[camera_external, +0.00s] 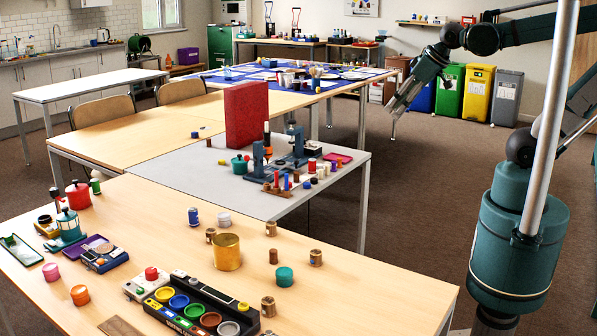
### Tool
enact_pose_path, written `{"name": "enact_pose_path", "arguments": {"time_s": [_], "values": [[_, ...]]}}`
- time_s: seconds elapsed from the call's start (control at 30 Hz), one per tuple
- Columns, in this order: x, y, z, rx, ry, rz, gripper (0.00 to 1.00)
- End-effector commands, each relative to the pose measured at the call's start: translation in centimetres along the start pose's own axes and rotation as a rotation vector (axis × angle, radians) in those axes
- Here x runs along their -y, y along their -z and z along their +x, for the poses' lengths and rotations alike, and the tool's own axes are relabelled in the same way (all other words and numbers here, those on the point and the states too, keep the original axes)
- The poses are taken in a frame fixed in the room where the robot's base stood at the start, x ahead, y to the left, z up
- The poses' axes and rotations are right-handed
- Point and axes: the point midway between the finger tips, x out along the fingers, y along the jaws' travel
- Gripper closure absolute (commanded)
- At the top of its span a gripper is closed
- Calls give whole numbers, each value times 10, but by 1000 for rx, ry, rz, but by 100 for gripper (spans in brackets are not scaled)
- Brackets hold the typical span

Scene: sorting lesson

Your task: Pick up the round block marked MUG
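Several small round blocks stand on the near wooden table (360,290). They include a pink block (51,272), an orange block (80,295), a teal block (285,277), a blue block (193,217), a white block (224,219), and brown ones such as a brown block (268,306) and another brown block (316,257). No lettering is readable at this size, so I cannot tell which is marked MUG. My gripper (394,112) is raised at the upper right, pointing down-left, well away from the blocks. Its fingers are too small to tell open from shut.
A gold can (227,252) stands among the blocks. A black tray of coloured cups (202,317) lies at the front. Left are a red pot (77,194) and a lantern (68,224). A tall red box (246,115) stands behind. The near table's right side is clear.

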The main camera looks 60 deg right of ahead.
Motion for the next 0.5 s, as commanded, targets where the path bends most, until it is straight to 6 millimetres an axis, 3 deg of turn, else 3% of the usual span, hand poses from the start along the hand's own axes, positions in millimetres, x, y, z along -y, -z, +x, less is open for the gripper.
{"name": "enact_pose_path", "arguments": {"time_s": [0.5], "values": [[43, 85, 17, 79, 57, -201, 62]]}}
